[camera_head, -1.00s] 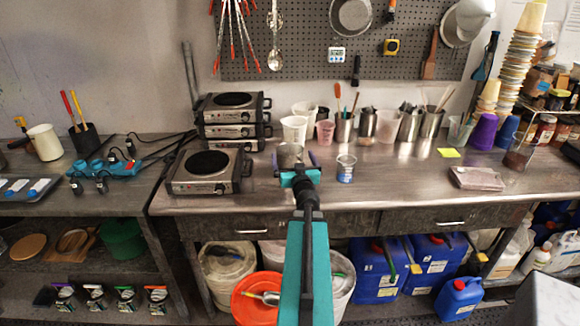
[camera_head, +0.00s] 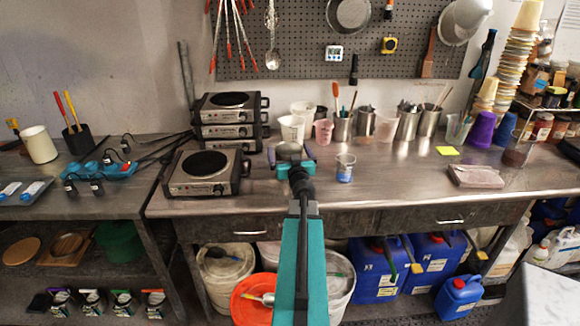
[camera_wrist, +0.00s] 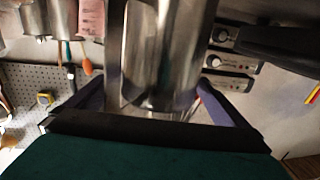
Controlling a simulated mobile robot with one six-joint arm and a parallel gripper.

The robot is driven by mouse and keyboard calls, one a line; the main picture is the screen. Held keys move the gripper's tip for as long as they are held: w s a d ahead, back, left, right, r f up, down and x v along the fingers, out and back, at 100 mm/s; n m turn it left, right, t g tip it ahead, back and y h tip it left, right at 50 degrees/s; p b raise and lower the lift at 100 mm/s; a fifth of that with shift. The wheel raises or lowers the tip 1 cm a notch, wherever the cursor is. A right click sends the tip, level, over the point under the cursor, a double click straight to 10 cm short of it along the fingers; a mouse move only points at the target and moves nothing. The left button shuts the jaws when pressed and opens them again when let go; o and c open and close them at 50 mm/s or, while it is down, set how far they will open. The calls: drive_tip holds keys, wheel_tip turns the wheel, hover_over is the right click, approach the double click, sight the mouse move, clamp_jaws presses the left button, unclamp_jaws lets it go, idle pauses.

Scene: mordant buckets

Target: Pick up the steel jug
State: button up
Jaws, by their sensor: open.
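The steel jug (camera_head: 289,149) stands on the steel bench, right of the hot plates. Its lower part is hidden behind my gripper in the head view. My gripper (camera_head: 290,157) is open, with its purple fingers on either side of the jug. In the wrist view the shiny jug (camera_wrist: 165,45) fills the upper middle, between the spread fingers of my gripper (camera_wrist: 155,98). I cannot tell whether either finger touches it.
A single hot plate (camera_head: 203,172) stands close on the left, with a stack of hot plates (camera_head: 230,115) behind it. A glass beaker with blue contents (camera_head: 345,168) stands to the right. White tubs (camera_head: 292,128) and steel containers (camera_head: 407,122) line the back. The front right bench is mostly clear.

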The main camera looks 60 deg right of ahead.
drive_tip(key=shift+c, duration=0.4)
drive_tip(key=c, duration=2.1)
